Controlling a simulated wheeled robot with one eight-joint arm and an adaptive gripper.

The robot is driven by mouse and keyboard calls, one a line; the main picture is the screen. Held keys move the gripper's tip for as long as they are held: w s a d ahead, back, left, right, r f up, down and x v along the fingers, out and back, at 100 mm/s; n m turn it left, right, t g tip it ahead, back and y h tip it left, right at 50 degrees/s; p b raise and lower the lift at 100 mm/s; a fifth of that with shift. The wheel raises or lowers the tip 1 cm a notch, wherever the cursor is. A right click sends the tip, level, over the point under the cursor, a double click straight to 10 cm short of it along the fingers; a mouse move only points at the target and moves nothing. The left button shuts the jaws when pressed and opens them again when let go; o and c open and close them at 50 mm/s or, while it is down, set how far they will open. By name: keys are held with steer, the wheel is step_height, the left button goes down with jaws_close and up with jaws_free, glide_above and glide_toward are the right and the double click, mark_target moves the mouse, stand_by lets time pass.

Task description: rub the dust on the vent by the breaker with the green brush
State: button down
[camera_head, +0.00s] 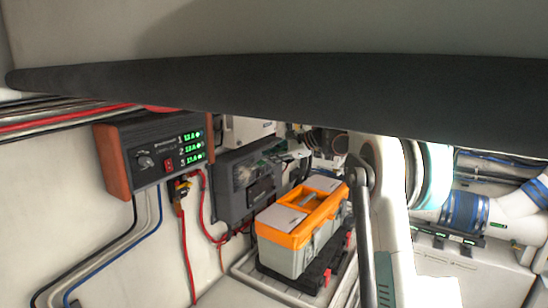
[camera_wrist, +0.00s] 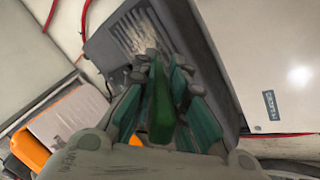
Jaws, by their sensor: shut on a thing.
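My gripper (camera_wrist: 160,72) shows in the wrist view, its fingers closed around a green brush (camera_wrist: 161,108). The brush points up the picture, toward a dark grey panel. A slatted vent (camera_wrist: 140,30) with pale dust streaks sits on that panel, just beyond the fingertips. I cannot tell whether the brush touches it. The fingers and brush hide the lower part of the vent and what lies below it. In the head view the dark grey panel (camera_head: 232,208) with the vent (camera_head: 243,172) stands against the wall. I cannot make out my gripper or the brush there.
An orange and grey toolbox (camera_head: 290,256) stands before the panel and shows in the wrist view (camera_wrist: 28,150). A control box (camera_head: 155,150) with green readouts hangs to the left, with red cables (camera_head: 186,250) below. A wide dark bar (camera_head: 300,95) crosses the top of the head view.

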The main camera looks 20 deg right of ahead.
steer(key=s+a+b, duration=0.1)
steer(key=s+a, duration=0.2)
steer(key=a, duration=0.3)
steer(key=shift+s+b, duration=0.3)
steer(key=shift+s, duration=0.1)
stand_by(0.4)
steer(key=shift+d, duration=0.1)
steer(key=shift+s+d+b, duration=0.1)
steer(key=shift+s+d, duration=0.45)
steer(key=shift+s, duration=0.25)
steer(key=shift+s+d+b, duration=0.1)
steer(key=shift+s+d, duration=0.4)
steer(key=shift+s, duration=0.35)
steer(key=shift+s+d+b, duration=0.1)
steer(key=shift+s+d, duration=0.45)
steer(key=shift+s, duration=0.25)
steer(key=shift+s+d, duration=0.45)
steer(key=shift+s, duration=0.2)
steer(key=shift+s+d, duration=0.4)
steer(key=shift+s, duration=0.2)
